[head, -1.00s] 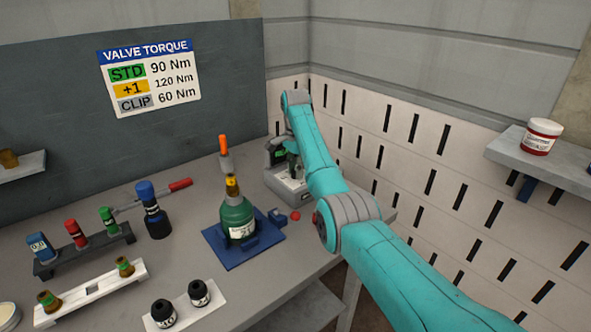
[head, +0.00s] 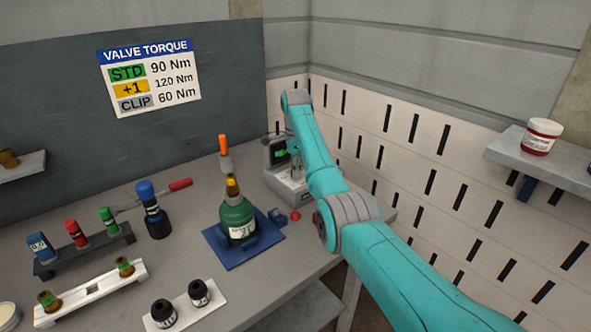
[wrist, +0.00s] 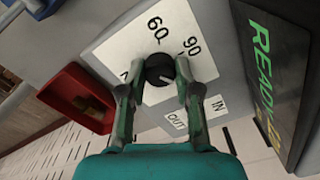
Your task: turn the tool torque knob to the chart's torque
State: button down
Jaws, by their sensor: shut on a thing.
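The torque knob (wrist: 159,70) is a small dark round knob on a white dial plate in the wrist view. The printed marks 60 and 90 show above and to its right; another mark at the left is partly hidden. My gripper (wrist: 152,80) has one finger on each side of the knob and is shut on it. Its pointer direction is hard to read. The grey tool unit (head: 277,160) stands at the back of the bench in the head view, partly behind my arm. The torque chart (head: 150,78) reads STD 90, +1 120, CLIP 60 Nm.
A green cylinder (head: 238,220) with a yellow-marked valve sits on a blue base, left of my arm. A READY screen (wrist: 266,75) and a red bin (wrist: 75,98) flank the dial. Racks with sockets fill the bench's left.

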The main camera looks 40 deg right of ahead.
jog(key=c, duration=0.8)
grip_release()
jog(key=shift+r, duration=3.7)
